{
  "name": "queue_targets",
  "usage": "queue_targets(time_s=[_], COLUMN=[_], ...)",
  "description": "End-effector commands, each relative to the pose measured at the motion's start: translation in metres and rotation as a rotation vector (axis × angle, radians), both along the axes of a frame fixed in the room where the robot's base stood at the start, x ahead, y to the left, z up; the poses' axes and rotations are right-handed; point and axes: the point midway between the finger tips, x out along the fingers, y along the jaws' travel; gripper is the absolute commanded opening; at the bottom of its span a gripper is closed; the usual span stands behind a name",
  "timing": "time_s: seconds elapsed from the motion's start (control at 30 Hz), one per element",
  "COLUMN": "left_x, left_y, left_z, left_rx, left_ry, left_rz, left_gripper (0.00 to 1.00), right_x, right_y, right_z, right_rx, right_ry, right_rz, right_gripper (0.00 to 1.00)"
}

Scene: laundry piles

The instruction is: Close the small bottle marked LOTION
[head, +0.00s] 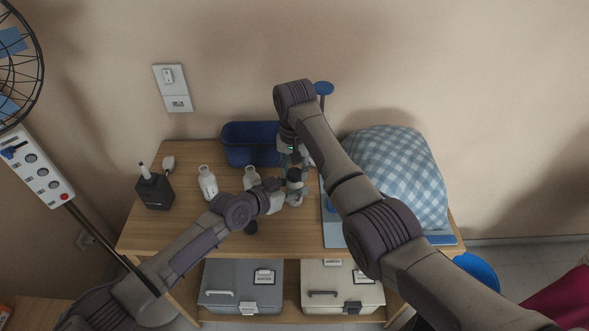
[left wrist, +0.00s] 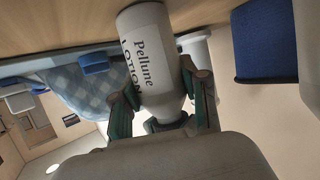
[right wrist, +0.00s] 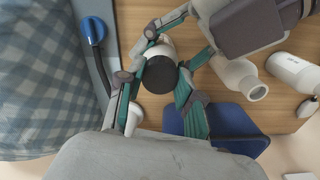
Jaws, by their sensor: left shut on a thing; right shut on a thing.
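The small white bottle (head: 295,193) labelled "Pellune LOTION" stands on the wooden table; the label shows in the left wrist view (left wrist: 145,62). My left gripper (head: 276,199) is shut on the bottle from its side, with a finger on either side of it (left wrist: 163,100). A black cap (right wrist: 159,75) sits over the bottle's top, seen from above in the right wrist view. My right gripper (right wrist: 163,72) is shut on this cap, its fingers on opposite sides. The cap covers the bottle's mouth, and I cannot tell how tightly it sits.
A blue bin (head: 238,157) is behind. A checked blue bundle (head: 395,170) is close on the right.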

Motion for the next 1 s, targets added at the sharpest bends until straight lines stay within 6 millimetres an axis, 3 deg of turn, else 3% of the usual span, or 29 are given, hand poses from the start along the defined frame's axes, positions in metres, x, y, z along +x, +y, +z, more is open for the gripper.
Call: queue_targets(time_s=[0.1, 0.2, 0.53, 0.57, 0.7, 1.0], left_x=[-0.0007, -0.0008, -0.0008, -0.0009, -0.0008, -0.0006], left_y=[-0.0006, -0.0007, -0.0006, -0.0007, -0.0006, -0.0004], left_z=[-0.0004, -0.0004, -0.0005, -0.0005, -0.0005, -0.0005], left_rx=[0.000, 0.000, 0.000, 0.000, 0.000, 0.000], left_ry=[0.001, 0.001, 0.001, 0.001, 0.001, 0.001], left_rz=[-0.002, -0.002, -0.002, -0.002, -0.002, -0.001], left_gripper=[0.00, 0.00, 0.00, 0.00, 0.00, 0.00], right_x=[0.0004, 0.0007, 0.0011, 0.0012, 0.0009, 0.0007], right_y=[0.0006, -0.0002, -0.0010, -0.0010, -0.0009, -0.0003], right_z=[0.0003, 0.0001, 0.0003, 0.0003, 0.0003, 0.0020], right_rx=[0.002, 0.001, -0.001, -0.001, 0.000, 0.000], right_ry=[-0.003, -0.002, -0.005, -0.005, -0.004, -0.003], right_rz=[-0.210, -0.309, -0.341, -0.341, -0.339, -0.338], right_gripper=[0.00, 0.00, 0.00, 0.39, 0.61, 0.61])
